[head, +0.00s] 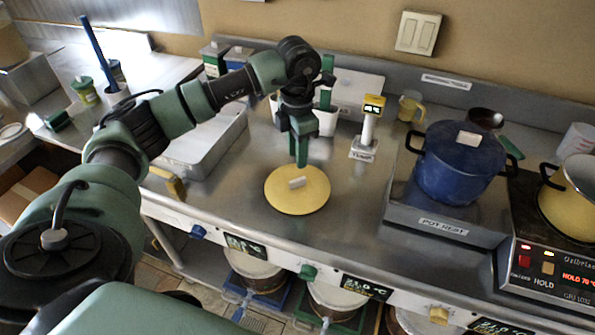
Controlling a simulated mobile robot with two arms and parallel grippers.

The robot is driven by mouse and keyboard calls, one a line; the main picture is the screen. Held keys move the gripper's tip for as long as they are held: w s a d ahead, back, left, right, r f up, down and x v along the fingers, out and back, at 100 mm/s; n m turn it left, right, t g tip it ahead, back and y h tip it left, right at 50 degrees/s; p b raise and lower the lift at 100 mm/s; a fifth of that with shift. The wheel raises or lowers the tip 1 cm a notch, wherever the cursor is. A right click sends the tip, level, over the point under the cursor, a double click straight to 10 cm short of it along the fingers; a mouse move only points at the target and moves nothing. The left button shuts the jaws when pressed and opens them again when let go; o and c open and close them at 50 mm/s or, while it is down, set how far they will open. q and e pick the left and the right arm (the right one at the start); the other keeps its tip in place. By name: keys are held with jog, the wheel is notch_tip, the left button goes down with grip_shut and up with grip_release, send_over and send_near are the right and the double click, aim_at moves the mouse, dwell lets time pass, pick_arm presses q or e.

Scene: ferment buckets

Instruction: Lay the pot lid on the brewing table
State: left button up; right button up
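The pot lid (290,201) is a round yellow disc with a pale block-shaped handle. It lies flat on the steel brewing table (350,225), near the front edge. My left gripper (301,163) points down just above the lid's handle, with a small gap seeming to show between them. Its fingers are seen edge-on, so I cannot tell whether they are open. My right gripper is not in view. A yellow pot (573,208) stands on the hot plate at the right, partly cut off by the picture edge.
A blue pot (455,178) with a dark blue top stands on the rest labelled "POT REST". A small stand with a yellow display (368,130) and a yellow jug (411,107) stand behind the lid. A steel tray (190,140) lies left. Bare steel surrounds the lid.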

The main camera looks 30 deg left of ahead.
pick_arm(q)
notch_tip(320, 180, up, 4)
jog(key=shift+f, duration=0.25)
dwell(0.5)
